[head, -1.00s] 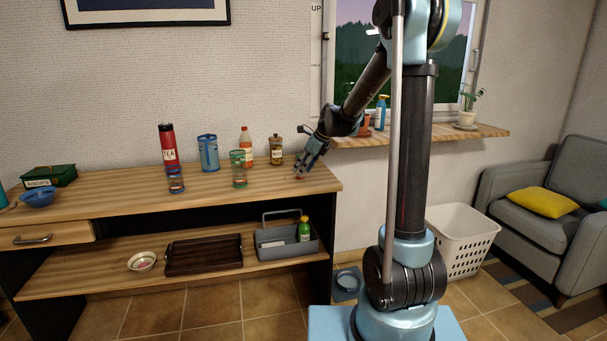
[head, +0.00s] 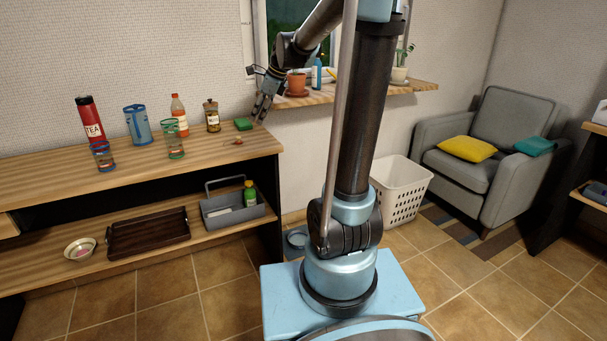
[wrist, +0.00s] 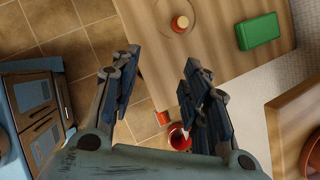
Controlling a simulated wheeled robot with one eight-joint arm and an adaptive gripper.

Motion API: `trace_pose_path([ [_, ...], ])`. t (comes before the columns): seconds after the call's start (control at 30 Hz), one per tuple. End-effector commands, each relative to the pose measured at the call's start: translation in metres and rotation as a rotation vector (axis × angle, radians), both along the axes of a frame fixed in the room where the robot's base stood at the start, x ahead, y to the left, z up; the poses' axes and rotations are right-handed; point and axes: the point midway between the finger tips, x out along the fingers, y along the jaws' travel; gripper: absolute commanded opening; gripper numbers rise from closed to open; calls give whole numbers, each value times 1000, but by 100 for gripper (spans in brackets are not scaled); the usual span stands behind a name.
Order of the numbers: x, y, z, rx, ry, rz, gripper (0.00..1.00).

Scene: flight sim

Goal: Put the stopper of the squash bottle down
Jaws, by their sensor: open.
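The squash bottle (head: 180,116), with orange liquid and a label, stands upright at the back of the wooden bench in the head view. A small red-orange piece (head: 235,142), which looks like the stopper, lies on the bench near its right end. In the wrist view the stopper (wrist: 180,23) shows as a red round piece with a pale centre, on or inside a faint ring. My gripper (head: 263,108) is at the bench's right edge, apart from the stopper. In the wrist view my gripper (wrist: 155,85) is open with nothing between its fingers.
A green block (head: 243,124) lies just behind the stopper; a jar (head: 212,116), a green-rimmed glass (head: 175,140) and a blue jug (head: 138,125) stand to the left. The bench's front right is clear.

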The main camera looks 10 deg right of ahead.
Motion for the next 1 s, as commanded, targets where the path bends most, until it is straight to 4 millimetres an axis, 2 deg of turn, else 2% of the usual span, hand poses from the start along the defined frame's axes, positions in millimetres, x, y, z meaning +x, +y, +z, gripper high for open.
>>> trace_pose_path([
  [0.03, -19, -9, -3, -35, -27, 65, 42],
  [0.1, -43, -22, -7, -91, -69, 171, 42],
  [0.47, -158, -78, -45, -359, -232, 730, 42],
  [0.8, -258, -123, -104, -571, -312, 1287, 42],
  [1.0, -304, -143, -141, -654, -327, 1586, 42],
])
